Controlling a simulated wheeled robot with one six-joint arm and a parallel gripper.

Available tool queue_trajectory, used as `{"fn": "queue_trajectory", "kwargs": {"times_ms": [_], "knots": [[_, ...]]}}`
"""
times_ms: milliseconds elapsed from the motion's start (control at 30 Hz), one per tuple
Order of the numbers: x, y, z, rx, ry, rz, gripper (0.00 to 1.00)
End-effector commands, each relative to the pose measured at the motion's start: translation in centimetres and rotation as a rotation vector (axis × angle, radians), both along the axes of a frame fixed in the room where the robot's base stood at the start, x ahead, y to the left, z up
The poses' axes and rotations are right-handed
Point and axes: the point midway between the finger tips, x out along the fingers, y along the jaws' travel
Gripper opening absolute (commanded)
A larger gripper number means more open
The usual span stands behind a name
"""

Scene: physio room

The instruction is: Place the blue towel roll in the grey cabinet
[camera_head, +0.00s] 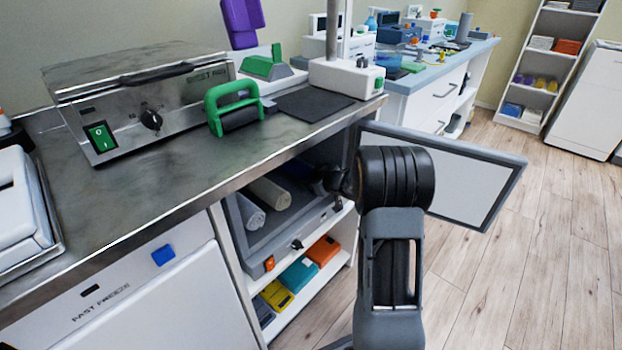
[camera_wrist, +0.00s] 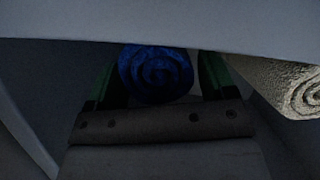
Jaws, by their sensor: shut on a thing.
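The blue towel roll (camera_wrist: 155,73) shows end-on in the wrist view, between the two dark green-edged fingers of my gripper (camera_wrist: 157,80). My gripper is shut on it. The scene around it is dark, and a pale grey panel edge crosses the top of the view. A beige roll (camera_head: 270,193) and a pale grey roll (camera_head: 246,214) lie inside on the left. A beige roll (camera_wrist: 303,88) is at the right in the wrist view.
The cabinet's door (camera_head: 463,180) stands open to the right, behind my arm. The steel counter (camera_head: 190,165) overhangs the cabinet. A lower shelf (camera_head: 300,297) holds several colored boxes. The wooden floor (camera_head: 520,270) at right is clear.

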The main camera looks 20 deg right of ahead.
Motion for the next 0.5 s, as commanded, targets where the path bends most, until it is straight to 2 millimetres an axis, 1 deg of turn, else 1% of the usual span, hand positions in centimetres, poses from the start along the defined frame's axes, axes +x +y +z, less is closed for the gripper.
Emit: {"fn": "queue_trajectory", "kwargs": {"times_ms": [33,67,100,300,500], "knots": [[0.00,0.01,-0.21,0.001,0.000,0.000,0.51],[-0.01,0.02,-0.20,0.001,0.001,0.001,0.79],[0.00,0.02,-0.15,0.001,0.001,0.001,0.83],[0.00,0.05,-0.16,0.000,0.000,0.001,1.00],[0.00,0.05,-0.10,0.000,0.000,0.001,1.00]]}}
